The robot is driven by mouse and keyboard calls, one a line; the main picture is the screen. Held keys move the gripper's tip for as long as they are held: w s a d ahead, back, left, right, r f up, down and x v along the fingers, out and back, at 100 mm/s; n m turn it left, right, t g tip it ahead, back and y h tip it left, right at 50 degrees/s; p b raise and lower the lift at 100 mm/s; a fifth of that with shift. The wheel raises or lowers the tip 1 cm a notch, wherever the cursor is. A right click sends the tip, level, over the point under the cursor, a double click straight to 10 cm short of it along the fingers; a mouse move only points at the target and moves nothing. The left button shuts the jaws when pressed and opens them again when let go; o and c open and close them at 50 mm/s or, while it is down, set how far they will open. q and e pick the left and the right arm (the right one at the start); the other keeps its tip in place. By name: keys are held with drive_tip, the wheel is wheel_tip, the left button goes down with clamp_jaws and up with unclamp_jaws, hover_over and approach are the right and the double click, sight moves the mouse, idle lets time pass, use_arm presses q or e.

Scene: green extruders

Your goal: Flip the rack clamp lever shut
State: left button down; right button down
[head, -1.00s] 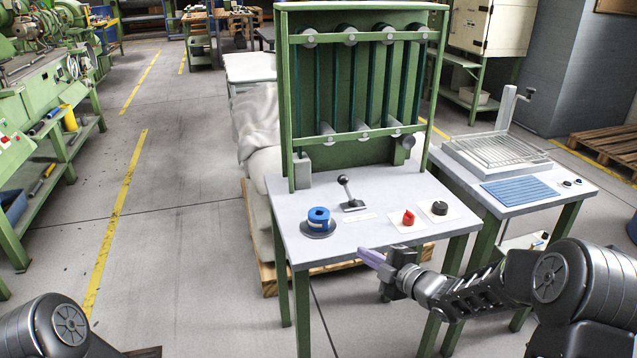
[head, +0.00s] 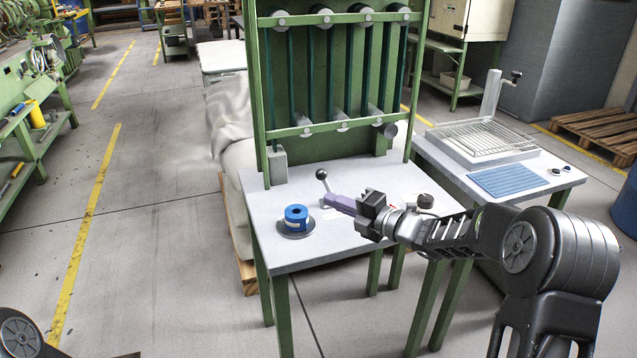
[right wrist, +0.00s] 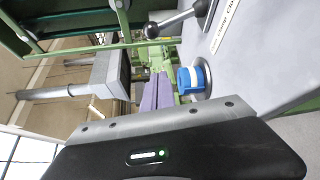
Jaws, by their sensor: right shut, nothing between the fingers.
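The clamp lever (head: 323,181) stands up from the table with its dark ball knob tilted slightly left in the head view; its base is partly hidden behind my right gripper. In the right wrist view the lever's ball and rod (right wrist: 175,20) show at the top edge, apart from the fingers. My right gripper (head: 338,203) is shut and empty, its purple fingers low over the table beside the lever base. I cannot tell whether they touch it. The shut fingers also show in the right wrist view (right wrist: 156,92). My left gripper is out of view.
A blue spool (head: 296,215) on a grey disc sits left of the gripper. A black knob (head: 425,200) stands behind my right wrist, which mostly hides a red one. The green rack (head: 340,127) rises at the table's back. The table's (head: 275,255) front left is clear.

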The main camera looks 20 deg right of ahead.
sight(327, 186)
drive_tip(key=x, duration=0.8)
drive_tip(key=shift+w+a+p, duration=0.2)
drive_tip(key=shift+w+p, duration=0.1)
drive_tip(key=shift+p, duration=0.05)
drive_tip(key=d, duration=0.1)
drive_tip(key=w, duration=0.1)
drive_tip(key=d, duration=0.1)
drive_tip(key=shift+w+d+r+p, duration=0.25)
drive_tip(key=shift+d+p, duration=0.05)
drive_tip(key=shift+p, duration=0.1)
drive_tip(key=shift+w+d, duration=0.1)
drive_tip(key=shift+d, duration=0.35)
drive_tip(key=shift+d+r+m+b, duration=0.25)
drive_tip(key=shift+d+m+b, duration=0.2)
drive_tip(key=shift+m+b, duration=0.05)
drive_tip(key=d+m+t+y+b, duration=0.1)
drive_tip(key=d+m+t+b, duration=0.2)
drive_tip(key=d+b, duration=0.3)
drive_tip(key=shift+w+d+r+m+b, duration=0.25)
drive_tip(key=shift+d+r+m+b, duration=0.15)
drive_tip(key=shift+m, duration=0.4)
drive_tip(key=shift+d, duration=0.15)
